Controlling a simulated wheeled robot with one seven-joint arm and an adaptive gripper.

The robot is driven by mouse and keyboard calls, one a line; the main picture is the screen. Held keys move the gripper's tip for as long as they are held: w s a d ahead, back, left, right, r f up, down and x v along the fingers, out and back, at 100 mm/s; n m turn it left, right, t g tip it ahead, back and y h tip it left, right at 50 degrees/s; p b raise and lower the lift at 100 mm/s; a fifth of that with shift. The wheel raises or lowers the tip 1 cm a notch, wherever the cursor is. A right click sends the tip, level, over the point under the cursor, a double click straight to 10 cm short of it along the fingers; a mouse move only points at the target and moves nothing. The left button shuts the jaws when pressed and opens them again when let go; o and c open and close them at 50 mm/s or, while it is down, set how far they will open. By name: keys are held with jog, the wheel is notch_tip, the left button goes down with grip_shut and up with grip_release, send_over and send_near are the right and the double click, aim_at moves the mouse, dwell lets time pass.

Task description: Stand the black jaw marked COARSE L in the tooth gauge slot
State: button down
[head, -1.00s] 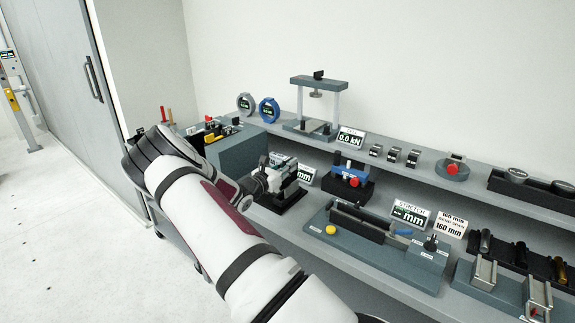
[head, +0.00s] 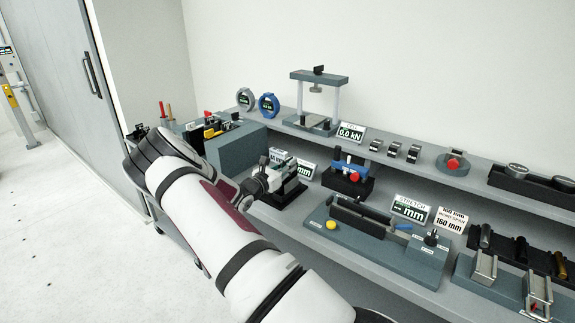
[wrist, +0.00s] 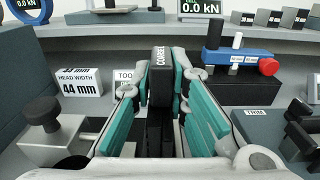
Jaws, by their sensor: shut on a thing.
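My gripper (wrist: 160,95) shows in the wrist view with its teal-padded fingers shut on the black jaw (wrist: 161,58). The jaw stands upright between the fingertips, and its top carries white lettering that starts "COARSE"; the rest is too small to read. In the head view my gripper (head: 262,182) is small, at the lower shelf beside a grey and black device (head: 288,188), and the jaw cannot be made out there. A sign starting "TOO" (wrist: 125,80) stands behind the fingers. The tooth gauge slot cannot be made out; the jaw and fingers cover that area.
A "HEAD WIDTH 44 mm" sign (wrist: 80,88) stands left, above a black knob (wrist: 42,112). A blue-topped fixture with a red knob (wrist: 268,66) stands right. The stretch fixture (head: 375,238) lies further right on the lower shelf. The upper shelf (wrist: 100,32) runs behind.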

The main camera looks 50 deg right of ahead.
jog(key=shift+f+b, duration=0.4)
jog(key=shift+f, duration=1.3)
jog(key=c, duration=1.5)
grip_release()
jog(key=shift+f, duration=0.1)
jog(key=shift+s+a+f, duration=0.1)
jog(key=shift+f, duration=0.1)
jog(key=a, duration=1.2)
jog(key=shift+s+r, duration=0.25)
jog(key=shift+s, duration=0.1)
